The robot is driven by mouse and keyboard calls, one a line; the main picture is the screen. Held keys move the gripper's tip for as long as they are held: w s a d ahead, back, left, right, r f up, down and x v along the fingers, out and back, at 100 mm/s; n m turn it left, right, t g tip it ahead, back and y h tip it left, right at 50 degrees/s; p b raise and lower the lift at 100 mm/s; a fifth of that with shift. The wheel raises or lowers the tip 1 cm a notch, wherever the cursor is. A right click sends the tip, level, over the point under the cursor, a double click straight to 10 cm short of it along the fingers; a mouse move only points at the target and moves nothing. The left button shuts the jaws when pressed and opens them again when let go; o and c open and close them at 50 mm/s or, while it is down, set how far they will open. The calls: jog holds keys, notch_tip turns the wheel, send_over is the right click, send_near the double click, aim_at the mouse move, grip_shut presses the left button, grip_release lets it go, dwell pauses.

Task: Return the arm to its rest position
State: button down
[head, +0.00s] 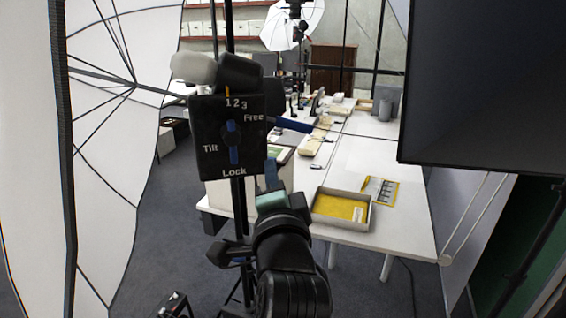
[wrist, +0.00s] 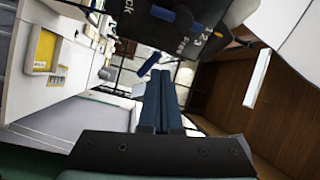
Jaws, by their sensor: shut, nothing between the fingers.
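My gripper (head: 271,172) is raised near the middle of the head view, above the front left of the white table. In the wrist view, its two dark blue fingers (wrist: 160,90) lie together, shut with nothing between them. A black stand head (head: 228,135) marked "Tilt", "Lock" and "Free" stands just left of the fingers in the head view. It also shows close beyond the fingertips in the wrist view (wrist: 190,25). I cannot tell whether the fingers touch it.
A white table (head: 390,225) holds a shallow open box (head: 320,226) with a yellow inside, and several items further back. A white umbrella (head: 115,160) fills the left. A dark panel (head: 485,85) hangs at upper right. Grey floor (head: 190,225) shows between umbrella and table.

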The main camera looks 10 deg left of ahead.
jog(key=s+d+r+n+t+h+b, duration=0.1)
jog(key=s+d+r+n+t, duration=0.2)
jog(key=s+r, duration=0.3)
jog(key=s+d+r+n+t+h+b, duration=0.1)
jog(key=s+d+r+n+t+h, duration=0.1)
jog(key=s+r+n, duration=0.3)
jog(key=s+d+r+n+t+h+b, duration=0.1)
jog(key=s+d+r+n+t, duration=0.2)
jog(key=s+r, duration=0.6)
notch_tip(320, 180, up, 3)
jog(key=shift+d+f+n+t+h+b, duration=0.1)
jog(key=shift+d+n+t+h+b, duration=0.25)
jog(key=shift+n+t, duration=0.35)
jog(key=shift+a, duration=0.1)
